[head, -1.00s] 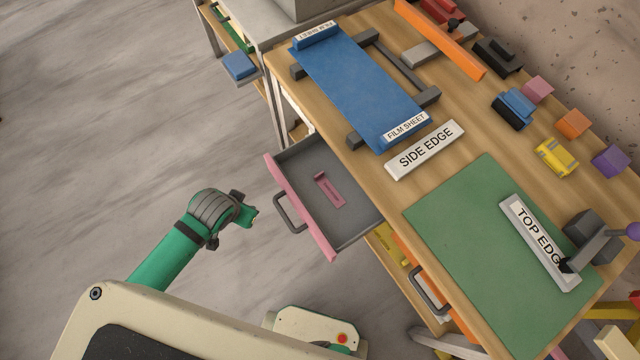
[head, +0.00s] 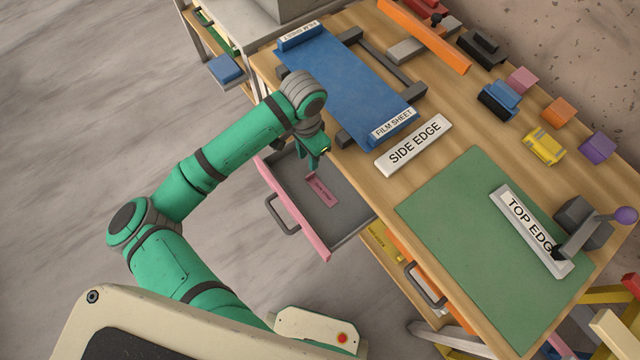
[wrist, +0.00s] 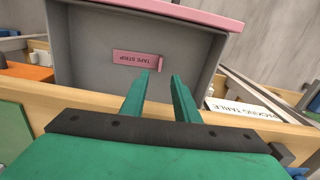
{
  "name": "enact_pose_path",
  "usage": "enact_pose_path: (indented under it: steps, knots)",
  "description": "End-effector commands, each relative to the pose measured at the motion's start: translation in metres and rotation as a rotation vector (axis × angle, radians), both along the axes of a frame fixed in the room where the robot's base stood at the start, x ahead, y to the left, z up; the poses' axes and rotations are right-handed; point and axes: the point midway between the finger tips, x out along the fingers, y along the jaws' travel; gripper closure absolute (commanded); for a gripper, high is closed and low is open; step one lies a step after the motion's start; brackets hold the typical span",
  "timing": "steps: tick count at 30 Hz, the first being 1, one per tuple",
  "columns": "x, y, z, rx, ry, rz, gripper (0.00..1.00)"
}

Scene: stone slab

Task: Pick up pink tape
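The pink tape (head: 322,192) is a flat strip lying on the grey floor of the open drawer (head: 345,222), which has a pink front. In the wrist view the pink tape (wrist: 137,57) reads "TAPE STRIP" and has a raised tab at its right end. My gripper (head: 314,165) is over the back left part of the drawer, close to the tab end of the tape. In the wrist view my gripper (wrist: 162,75) has its two green fingers apart with nothing between them. The fingertips appear just short of the tape's tab end.
The wooden table (head: 355,165) stands right beside the drawer. On it lie a blue film sheet (head: 345,80), a white "SIDE EDGE" bar (head: 413,145), a green mat (head: 460,230) and several small blocks. The drawer's walls and pink front (head: 290,215) surround the tape.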

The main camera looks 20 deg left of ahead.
Motion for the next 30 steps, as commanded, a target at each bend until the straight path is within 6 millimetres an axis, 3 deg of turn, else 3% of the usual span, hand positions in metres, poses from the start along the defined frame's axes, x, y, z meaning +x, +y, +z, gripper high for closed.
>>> enact_pose_path:
  steps: [12,19,30]
  knots:
    - [-0.001,0.0,-0.05,-0.001,0.002,0.0,0.72]
    - [-0.001,0.002,-0.064,0.0,0.001,0.002,0.72]
    - [-0.002,0.004,-0.107,0.0,0.001,0.0,0.72]
